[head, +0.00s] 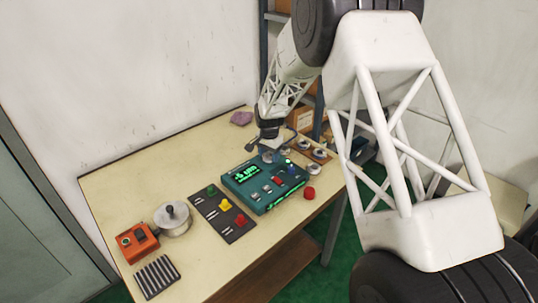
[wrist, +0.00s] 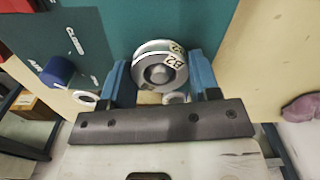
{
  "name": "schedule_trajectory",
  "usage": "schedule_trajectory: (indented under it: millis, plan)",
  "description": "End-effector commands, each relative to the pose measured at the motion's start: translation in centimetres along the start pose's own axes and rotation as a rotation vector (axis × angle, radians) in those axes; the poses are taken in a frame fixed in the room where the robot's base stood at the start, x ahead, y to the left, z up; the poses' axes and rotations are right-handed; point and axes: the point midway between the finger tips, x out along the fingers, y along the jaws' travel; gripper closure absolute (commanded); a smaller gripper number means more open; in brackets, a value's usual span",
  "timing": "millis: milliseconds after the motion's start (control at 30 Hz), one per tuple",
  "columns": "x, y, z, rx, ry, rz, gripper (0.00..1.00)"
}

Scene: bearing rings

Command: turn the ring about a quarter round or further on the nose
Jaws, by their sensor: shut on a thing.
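In the wrist view the metal ring (wrist: 145,50) sits between my gripper's two blue fingers, around a round grey nose (wrist: 158,73). A pale label reading "B2" is on its face at the right, and part of a second label shows at the upper right edge. My gripper (wrist: 160,72) is shut on the ring, one finger at each side. In the head view my gripper (head: 270,143) is low over the back of the teal console (head: 262,193). The ring is mostly hidden there, and I cannot make out its labels.
A board with several rings (head: 319,154) lies right of my gripper. A red button (head: 309,193) and a dark mat (head: 239,234) with coloured pieces flank the console. A blue knob (wrist: 57,70) is left of the ring. A purple cloth (head: 241,118) lies behind. The front left table is partly clear.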

Motion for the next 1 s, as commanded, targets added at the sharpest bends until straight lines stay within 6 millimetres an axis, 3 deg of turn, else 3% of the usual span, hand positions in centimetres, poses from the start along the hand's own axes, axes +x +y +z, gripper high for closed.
schedule_trajectory:
  millis: [200, 633, 1000]
  plan:
    - [0.55, 0.26, 0.12, -0.100, -0.005, 0.005, 0.78]
    - [0.66, 0.31, 0.15, -0.128, -0.006, 0.006, 0.78]
    - [0.83, 0.34, 0.21, -0.320, -0.008, 0.007, 0.78]
